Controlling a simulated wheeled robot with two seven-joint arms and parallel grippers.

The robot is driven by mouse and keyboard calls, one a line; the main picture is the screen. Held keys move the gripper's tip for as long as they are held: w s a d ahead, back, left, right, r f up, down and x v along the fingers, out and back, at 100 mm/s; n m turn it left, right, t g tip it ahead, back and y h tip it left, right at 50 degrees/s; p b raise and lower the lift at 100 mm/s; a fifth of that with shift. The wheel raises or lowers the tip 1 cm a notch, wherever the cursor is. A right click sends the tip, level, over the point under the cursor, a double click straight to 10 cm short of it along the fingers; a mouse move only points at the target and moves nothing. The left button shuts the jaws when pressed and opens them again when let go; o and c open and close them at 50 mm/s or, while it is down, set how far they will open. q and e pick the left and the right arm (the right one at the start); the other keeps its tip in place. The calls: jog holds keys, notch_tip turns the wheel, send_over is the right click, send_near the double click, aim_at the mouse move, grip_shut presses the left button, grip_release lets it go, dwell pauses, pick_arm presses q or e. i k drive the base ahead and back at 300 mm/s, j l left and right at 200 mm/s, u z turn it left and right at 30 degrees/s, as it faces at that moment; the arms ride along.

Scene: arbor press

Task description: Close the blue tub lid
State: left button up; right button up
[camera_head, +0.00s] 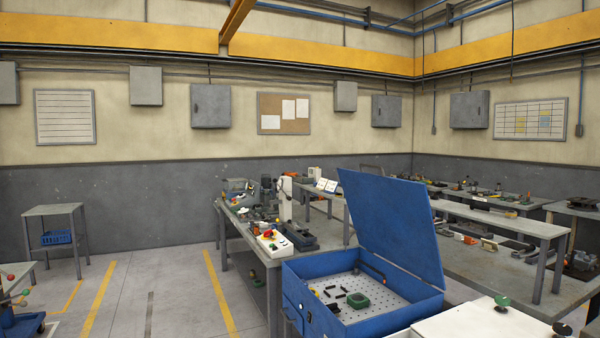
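The blue tub (362,325) stands at the lower centre right, in front of the workbenches. Its blue lid (390,225) is raised, tilted up and leaning back along the far right side. The tub's perforated tray floor (385,292) is visible inside, with a green dish (357,300) and several small dark parts on it. A dark bar (372,272), perhaps a lid stay, shows near the back inside. Neither of my grippers shows in the head view.
A cluttered workbench (232,230) stands behind and left of the tub. A large grey table (510,272) lies right of it. The floor at the left is open, with yellow lines.

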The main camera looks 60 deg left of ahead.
aim_at(392, 218)
jog(key=u, duration=1.75)
jog(key=i+u, duration=0.1)
jog(key=i, duration=0.2)
